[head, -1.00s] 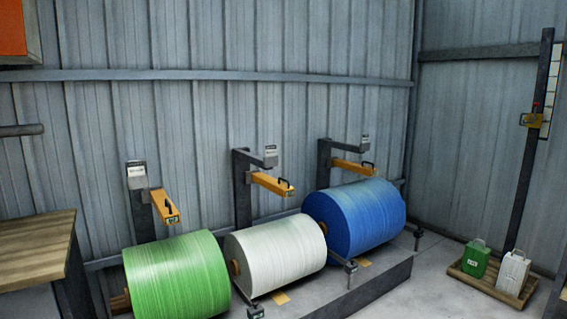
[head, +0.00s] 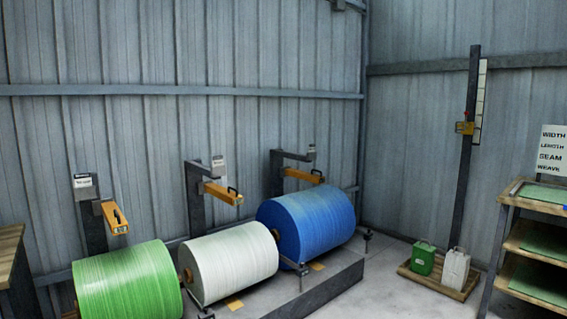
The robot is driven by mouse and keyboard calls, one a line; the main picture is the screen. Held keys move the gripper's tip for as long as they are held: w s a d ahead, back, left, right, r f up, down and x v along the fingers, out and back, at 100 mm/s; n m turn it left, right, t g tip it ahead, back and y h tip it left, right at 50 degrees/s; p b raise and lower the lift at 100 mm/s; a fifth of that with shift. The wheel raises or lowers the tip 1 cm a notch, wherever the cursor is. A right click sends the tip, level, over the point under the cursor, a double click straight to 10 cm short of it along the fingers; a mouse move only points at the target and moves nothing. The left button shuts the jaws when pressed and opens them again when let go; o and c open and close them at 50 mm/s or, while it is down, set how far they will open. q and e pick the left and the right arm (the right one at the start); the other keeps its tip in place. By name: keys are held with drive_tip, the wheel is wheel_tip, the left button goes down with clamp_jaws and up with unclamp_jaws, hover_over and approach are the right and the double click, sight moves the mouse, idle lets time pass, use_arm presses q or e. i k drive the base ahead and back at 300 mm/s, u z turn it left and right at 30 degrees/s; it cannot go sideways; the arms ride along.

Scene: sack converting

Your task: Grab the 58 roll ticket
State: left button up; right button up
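Three large rolls lie side by side on stands: a green roll (head: 128,284), a white roll (head: 232,262) and a blue roll (head: 308,222). A small pale tag or plate with dark marks tops each post: one behind the green roll (head: 83,181), one behind the white roll (head: 217,162) and one behind the blue roll (head: 311,149). Their print is too small to read, so I cannot tell which is the 58 roll ticket. Neither of my grippers is in view.
Yellow arms such as this one (head: 222,193) jut out above the rolls. A low grey platform (head: 325,286) edges them. A shelf rack (head: 513,242) stands far right. Open floor lies between.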

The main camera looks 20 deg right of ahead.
sight(217, 161)
drive_tip(key=z, duration=0.85)
drive_tip(key=i, duration=2.5)
drive_tip(key=u, duration=0.65)
